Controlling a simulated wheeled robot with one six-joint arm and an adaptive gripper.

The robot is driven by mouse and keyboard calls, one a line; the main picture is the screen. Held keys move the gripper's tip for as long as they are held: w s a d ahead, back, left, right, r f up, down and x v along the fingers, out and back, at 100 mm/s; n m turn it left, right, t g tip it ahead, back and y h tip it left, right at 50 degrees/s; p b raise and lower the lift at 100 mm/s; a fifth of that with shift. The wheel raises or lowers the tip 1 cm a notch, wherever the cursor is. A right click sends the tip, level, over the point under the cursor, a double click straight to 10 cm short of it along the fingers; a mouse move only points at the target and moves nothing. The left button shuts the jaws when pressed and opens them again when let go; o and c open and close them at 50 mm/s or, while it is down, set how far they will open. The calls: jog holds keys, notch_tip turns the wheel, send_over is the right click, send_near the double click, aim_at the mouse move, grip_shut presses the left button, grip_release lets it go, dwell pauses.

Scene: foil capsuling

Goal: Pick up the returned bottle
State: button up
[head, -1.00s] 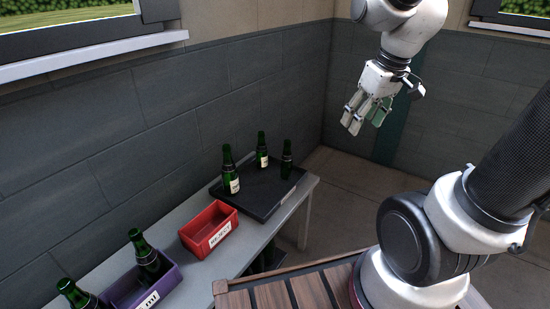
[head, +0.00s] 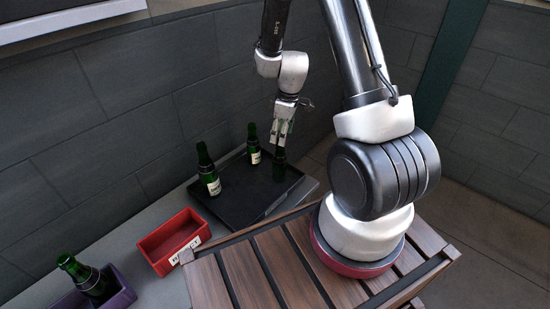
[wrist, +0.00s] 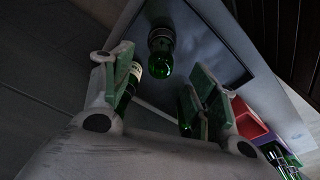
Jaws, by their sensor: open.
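Three green bottles stand upright on the black tray (head: 238,203) in the head view: a front-left one with a pale label (head: 209,178), a back one with a pale label (head: 254,150), and a right one (head: 279,168) with no label visible. I cannot tell by sight which is the returned one. My gripper (head: 282,142) is open and empty, pointing down just above the right bottle, close to its top. In the wrist view a bottle (wrist: 161,60) shows in the gap between the spread green-padded fingers. Others are partly hidden behind the left finger and right finger.
A red box (head: 172,240) with a white label stands left of the tray on the grey table (head: 140,224). A purple box (head: 122,297) with a green bottle (head: 88,277) is at lower left. A dark wall rises behind the table.

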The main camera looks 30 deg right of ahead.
aim_at(279, 149)
jog(key=f, duration=0.8)
jog(key=shift+w+a, duration=0.3)
jog(key=shift+a, duration=0.05)
jog(key=c, duration=1.3)
jog(key=shift+r, duration=0.1)
grip_shut()
jog(key=shift+r, duration=0.1)
